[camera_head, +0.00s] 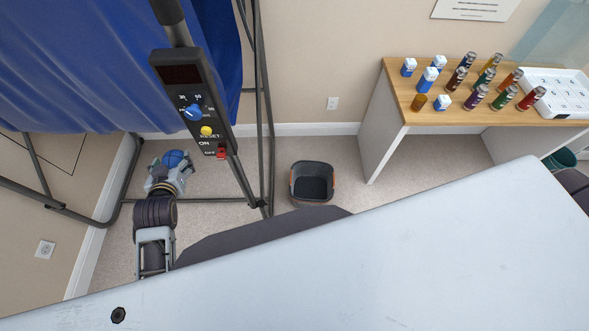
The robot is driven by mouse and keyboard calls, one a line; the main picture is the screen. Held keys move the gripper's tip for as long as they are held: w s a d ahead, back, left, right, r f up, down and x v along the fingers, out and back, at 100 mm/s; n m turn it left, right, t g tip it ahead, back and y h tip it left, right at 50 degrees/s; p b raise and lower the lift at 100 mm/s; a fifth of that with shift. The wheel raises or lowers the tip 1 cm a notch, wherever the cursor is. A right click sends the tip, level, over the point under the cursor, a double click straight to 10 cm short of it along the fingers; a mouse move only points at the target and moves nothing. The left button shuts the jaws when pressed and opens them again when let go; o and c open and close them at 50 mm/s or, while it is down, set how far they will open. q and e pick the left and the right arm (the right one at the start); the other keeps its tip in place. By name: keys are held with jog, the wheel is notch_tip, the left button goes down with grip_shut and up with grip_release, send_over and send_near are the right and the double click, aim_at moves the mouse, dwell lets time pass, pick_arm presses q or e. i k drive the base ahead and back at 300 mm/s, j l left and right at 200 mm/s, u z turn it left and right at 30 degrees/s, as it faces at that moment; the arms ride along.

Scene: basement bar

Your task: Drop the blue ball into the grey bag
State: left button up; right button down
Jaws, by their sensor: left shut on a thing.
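The blue ball (174,158) is at the left of the head view, low over the carpet. My left gripper (172,170) is shut on it, with the ball's top showing above the fingers. The grey bag (311,197) looks like an open-topped dark grey container with orange-brown side pieces. It stands upright on the carpet to the right of my left gripper, clearly apart from it. Its visible inside is dark and looks empty. My right gripper is not in view.
A dark frame with blue cloth (110,60) and a control panel (194,105) stands at the left. Its post comes down between my left gripper and the bag. A wooden table (400,80) with bottles, boxes and a white tray (558,92) stands at the right.

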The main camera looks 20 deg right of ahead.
aim_at(308, 193)
jog(key=k+l, duration=0.1)
jog(key=l, duration=0.3)
jog(key=k+l, duration=0.15)
jog(key=l, duration=0.2)
jog(key=k+l, duration=0.1)
jog(key=l, duration=0.3)
jog(key=k+l, duration=0.1)
jog(key=l, duration=0.25)
